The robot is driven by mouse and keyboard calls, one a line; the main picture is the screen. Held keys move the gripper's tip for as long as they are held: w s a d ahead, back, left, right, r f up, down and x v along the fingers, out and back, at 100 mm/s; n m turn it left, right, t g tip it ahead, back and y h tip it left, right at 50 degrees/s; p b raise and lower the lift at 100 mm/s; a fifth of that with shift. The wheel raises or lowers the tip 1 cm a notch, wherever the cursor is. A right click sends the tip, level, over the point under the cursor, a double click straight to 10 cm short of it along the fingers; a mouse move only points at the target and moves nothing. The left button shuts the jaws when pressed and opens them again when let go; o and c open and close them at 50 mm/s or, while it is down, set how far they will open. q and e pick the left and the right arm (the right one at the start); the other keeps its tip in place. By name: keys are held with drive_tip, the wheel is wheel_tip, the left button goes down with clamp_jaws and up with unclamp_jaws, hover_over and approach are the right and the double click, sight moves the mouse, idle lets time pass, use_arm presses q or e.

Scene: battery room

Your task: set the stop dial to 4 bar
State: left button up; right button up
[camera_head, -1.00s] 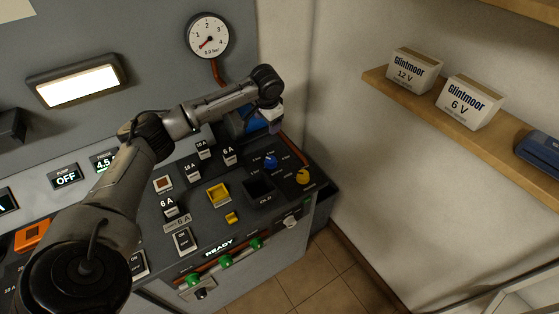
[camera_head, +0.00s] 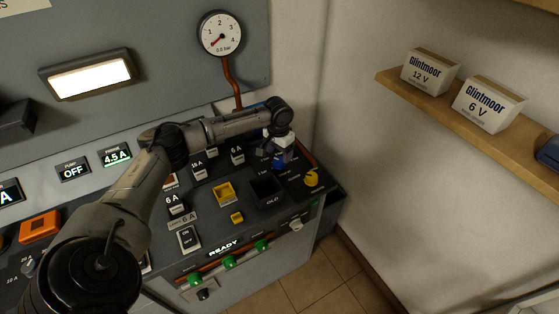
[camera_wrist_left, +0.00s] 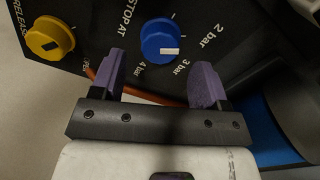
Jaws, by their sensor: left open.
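The stop dial (camera_wrist_left: 158,36) is a blue round knob with a white pointer mark, under the words STOP AT. It shows in the left wrist view with labels for 2, 3 and 4 bar around its edge. The white mark points to the right side, on the side of the 2 and 3 bar labels, away from 4 bar. My left gripper (camera_wrist_left: 160,60) is open, its purple fingers spread to either side of the dial's near edge with gaps. In the head view my left gripper (camera_head: 283,153) hangs over the dial and partly hides it. My right gripper is not in view.
A yellow release knob (camera_wrist_left: 50,38) stands beside the dial, also in the head view (camera_head: 312,178). The gauge (camera_head: 221,34) reads 0.0 bar. A dark open well (camera_head: 266,192), fuses and switches fill the panel. A shelf (camera_head: 400,88) with boxes is at right.

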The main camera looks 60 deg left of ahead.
sight(279, 159)
use_arm(q)
drive_tip(key=shift+f+b, duration=0.3)
drive_tip(key=shift+f, duration=1.35)
drive_tip(key=shift+c, duration=0.4)
